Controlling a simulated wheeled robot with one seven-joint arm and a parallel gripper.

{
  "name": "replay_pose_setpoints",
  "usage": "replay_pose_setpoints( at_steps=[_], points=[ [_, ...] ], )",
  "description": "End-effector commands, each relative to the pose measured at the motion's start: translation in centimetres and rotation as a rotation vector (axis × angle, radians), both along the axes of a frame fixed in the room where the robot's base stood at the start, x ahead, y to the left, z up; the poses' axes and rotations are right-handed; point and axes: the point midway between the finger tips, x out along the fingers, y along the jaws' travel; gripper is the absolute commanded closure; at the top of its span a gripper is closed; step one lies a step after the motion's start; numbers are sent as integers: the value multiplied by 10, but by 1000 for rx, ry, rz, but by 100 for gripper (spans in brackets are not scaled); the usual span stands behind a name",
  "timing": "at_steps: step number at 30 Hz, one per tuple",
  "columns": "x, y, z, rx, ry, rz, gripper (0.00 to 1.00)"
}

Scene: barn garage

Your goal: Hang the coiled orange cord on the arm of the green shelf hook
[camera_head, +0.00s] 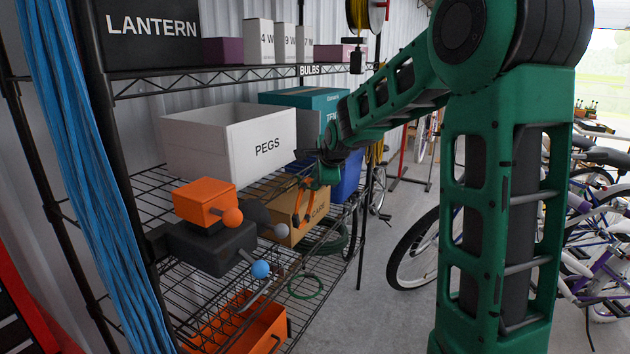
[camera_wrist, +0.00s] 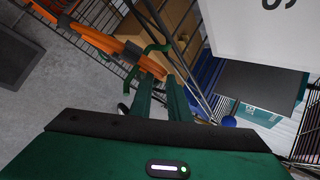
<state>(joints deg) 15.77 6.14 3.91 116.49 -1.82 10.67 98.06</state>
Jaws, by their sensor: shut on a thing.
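The coiled orange cord (camera_head: 301,203) hangs upright below my gripper (camera_head: 318,172) in the head view, in front of the tan cardboard box. In the wrist view the orange cord (camera_wrist: 103,40) runs from the upper left to the tips of my gripper (camera_wrist: 160,84), which is shut on it. A thin curved dark green piece, seemingly the green shelf hook (camera_wrist: 157,47), shows just beyond the fingertips beside the cord. I cannot tell whether the cord touches it or is around it. In the head view I cannot make out the hook against my green arm.
The wire shelf holds a white PEGS bin (camera_head: 232,142), a tan box (camera_head: 287,228), an orange block (camera_head: 204,201) and dark blocks with knobs. A green ring (camera_head: 305,286) shows lower down. Bicycles (camera_head: 590,220) stand at the right. Concrete floor (camera_head: 385,290) is open between.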

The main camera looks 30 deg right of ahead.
Motion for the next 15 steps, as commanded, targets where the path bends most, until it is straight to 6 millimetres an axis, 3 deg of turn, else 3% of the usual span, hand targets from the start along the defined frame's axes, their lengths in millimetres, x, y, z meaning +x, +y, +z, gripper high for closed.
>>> replay_pose_setpoints(
  at_steps=[13, 14, 15],
  points=[
    [-1, 1, -4, 2, 8, 1, 100],
    [-1, 1, -4, 2, 8, 1, 82],
    [-1, 1, -4, 2, 8, 1, 72]
  ],
)
